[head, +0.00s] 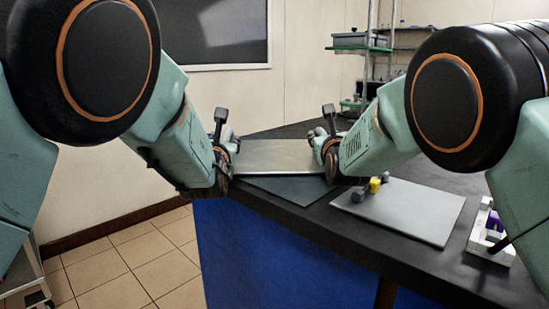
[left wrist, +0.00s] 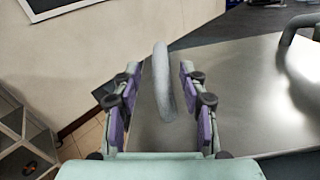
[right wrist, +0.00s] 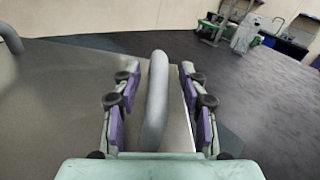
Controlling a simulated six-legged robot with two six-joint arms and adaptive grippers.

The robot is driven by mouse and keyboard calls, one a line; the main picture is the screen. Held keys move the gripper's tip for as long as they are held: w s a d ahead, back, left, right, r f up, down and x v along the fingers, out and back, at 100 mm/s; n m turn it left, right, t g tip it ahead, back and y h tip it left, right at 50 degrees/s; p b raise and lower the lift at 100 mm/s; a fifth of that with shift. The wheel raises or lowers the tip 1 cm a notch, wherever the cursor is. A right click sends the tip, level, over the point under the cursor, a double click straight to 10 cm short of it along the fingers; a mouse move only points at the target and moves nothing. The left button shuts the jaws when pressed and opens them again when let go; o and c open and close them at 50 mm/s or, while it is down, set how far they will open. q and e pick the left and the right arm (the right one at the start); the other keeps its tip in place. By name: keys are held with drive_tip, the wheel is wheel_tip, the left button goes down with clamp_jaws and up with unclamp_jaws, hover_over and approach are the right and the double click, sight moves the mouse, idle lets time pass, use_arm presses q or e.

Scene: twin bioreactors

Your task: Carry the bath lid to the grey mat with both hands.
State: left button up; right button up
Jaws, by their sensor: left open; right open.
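The bath lid (head: 280,155) is a flat silver metal plate with a grey bar handle at each end. It lies over a dark grey mat (head: 296,190), whose near corner shows in front of it; whether it touches the mat I cannot tell. My left gripper (head: 223,150) is open at the lid's left end, and the left handle (left wrist: 162,80) stands between its fingers with gaps on both sides. My right gripper (head: 324,150) is open at the right end, and the right handle (right wrist: 155,100) stands between its fingers, apart from them.
A light grey board (head: 425,212) to the right carries a small black and yellow object (head: 374,185). A white rack (head: 490,235) with purple parts stands beyond it at the right. Shelving (head: 360,45) with trays stands behind. The black bench top (head: 470,270) is otherwise clear in front.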

drive_tip(key=s, duration=0.4)
drive_tip(key=shift+s, duration=0.3)
drive_tip(key=shift+s+d, duration=0.1)
drive_tip(key=shift+s, duration=0.2)
